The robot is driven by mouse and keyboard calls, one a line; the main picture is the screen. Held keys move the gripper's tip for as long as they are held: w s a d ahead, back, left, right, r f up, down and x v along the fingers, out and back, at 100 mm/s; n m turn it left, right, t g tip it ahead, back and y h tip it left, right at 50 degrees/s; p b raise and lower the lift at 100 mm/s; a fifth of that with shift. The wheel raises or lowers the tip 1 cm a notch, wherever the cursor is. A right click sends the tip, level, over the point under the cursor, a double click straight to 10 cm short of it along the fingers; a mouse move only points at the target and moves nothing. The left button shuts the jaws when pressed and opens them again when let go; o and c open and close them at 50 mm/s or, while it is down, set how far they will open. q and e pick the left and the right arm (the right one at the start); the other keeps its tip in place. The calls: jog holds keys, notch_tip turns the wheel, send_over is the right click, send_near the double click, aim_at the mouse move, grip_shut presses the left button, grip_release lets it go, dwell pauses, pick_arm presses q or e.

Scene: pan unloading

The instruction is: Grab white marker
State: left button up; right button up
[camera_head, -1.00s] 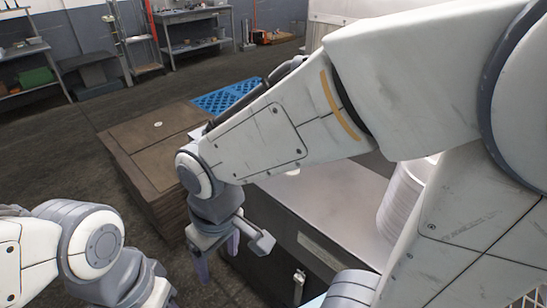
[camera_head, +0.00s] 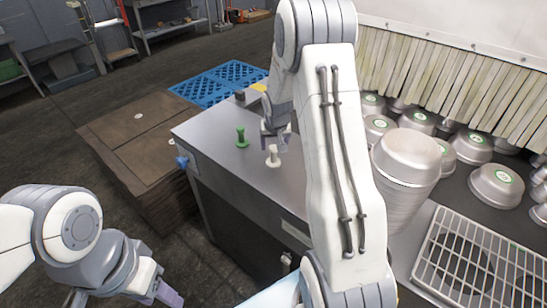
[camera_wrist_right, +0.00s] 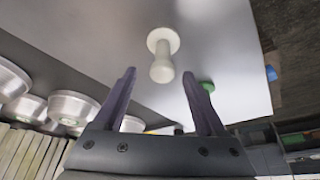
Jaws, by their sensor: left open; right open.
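The white marker (camera_head: 273,156) stands upright on the grey metal table top (camera_head: 208,131) in the head view. It also shows in the right wrist view (camera_wrist_right: 162,58), ahead of the fingers and roughly centred between them. My right gripper (camera_head: 275,137) is open and empty, just behind and above the white marker, apart from it as far as I can tell. Its two purple fingers show spread in the right wrist view (camera_wrist_right: 160,88). My left gripper (camera_head: 160,292) is low at the left, off the table, open and holding nothing visible.
A green marker (camera_head: 242,137) stands left of the white one, and a dark block (camera_head: 240,96) sits near the table's far edge. Stacked pans (camera_head: 405,160) and several lidded pans stand at the right, by a metal grate (camera_head: 470,262). A blue pallet (camera_head: 212,84) lies beyond.

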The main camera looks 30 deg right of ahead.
aim_at(273, 153)
jog(key=x, duration=0.3)
jog(key=p+x, duration=0.1)
jog(key=x, duration=0.1)
jog(key=shift+a+f, duration=0.15)
jog(key=shift+f, duration=0.3)
grip_shut()
